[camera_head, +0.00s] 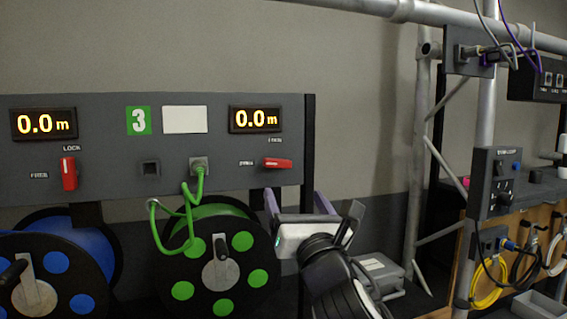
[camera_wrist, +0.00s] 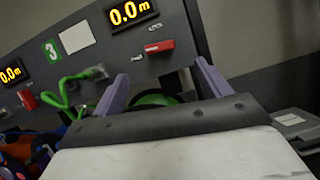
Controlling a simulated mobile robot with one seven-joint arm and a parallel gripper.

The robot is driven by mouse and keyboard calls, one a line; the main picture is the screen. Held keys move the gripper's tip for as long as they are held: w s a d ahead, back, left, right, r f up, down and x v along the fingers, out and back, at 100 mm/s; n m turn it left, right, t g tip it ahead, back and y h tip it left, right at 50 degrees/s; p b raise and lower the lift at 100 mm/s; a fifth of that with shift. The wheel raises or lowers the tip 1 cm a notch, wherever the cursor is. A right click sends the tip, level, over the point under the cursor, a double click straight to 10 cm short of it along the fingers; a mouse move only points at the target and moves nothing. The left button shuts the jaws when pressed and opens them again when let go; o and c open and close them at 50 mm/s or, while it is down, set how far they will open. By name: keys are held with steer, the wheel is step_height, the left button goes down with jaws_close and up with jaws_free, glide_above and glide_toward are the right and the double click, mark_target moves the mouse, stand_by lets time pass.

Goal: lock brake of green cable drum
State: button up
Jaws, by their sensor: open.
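The lever also shows in the wrist view (camera_wrist: 160,47), ahead of the fingers. My gripper (camera_head: 295,200) is open and empty, below and slightly right of the lever, apart from it. In the wrist view its two purple fingers (camera_wrist: 163,78) stand wide apart, with part of the green drum between them.
A green cable (camera_head: 187,195) loops from a panel socket in front of the drum. The blue drum (camera_head: 58,262) at left has an upright red lever (camera_head: 68,173). A black post (camera_head: 309,140) ends the panel; a metal truss (camera_head: 422,150) stands further right.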

mark_target(279, 163)
steer(key=p+x, duration=0.4)
steer(key=x, duration=0.7)
steer(key=shift+a+r, duration=0.1)
steer(key=shift+r, duration=0.05)
steer(key=shift+w, duration=0.4)
steer(key=c, duration=1)
